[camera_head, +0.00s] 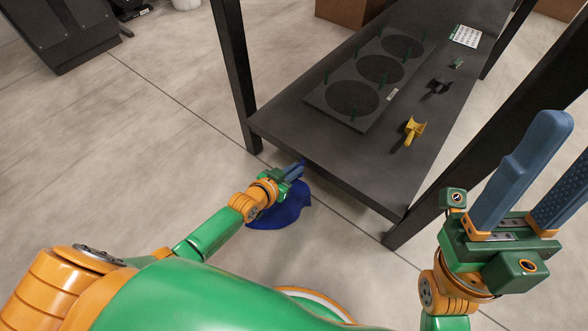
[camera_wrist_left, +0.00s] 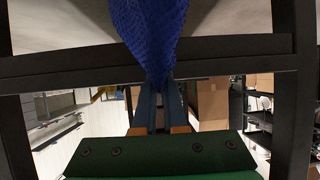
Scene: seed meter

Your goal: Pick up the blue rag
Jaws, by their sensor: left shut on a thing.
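The blue rag (camera_head: 284,210) is crumpled and dark blue, below the near left edge of the black table in the head view. My left gripper (camera_head: 292,172) is shut on the rag, beside the table edge. In the left wrist view, the rag (camera_wrist_left: 148,35) is pinched between the fingertips of my left gripper (camera_wrist_left: 158,88) and spreads away from them. I cannot tell whether its lower part touches the floor. My right gripper (camera_head: 545,190) is at the right of the head view, its blue fingers apart with nothing between them.
The black table (camera_head: 290,135) holds a dark board (camera_head: 320,98) with round discs, a yellow scoop (camera_head: 413,130), a black part (camera_head: 439,86) and a printed card (camera_head: 466,36). A table leg (camera_head: 235,75) stands close to my left gripper.

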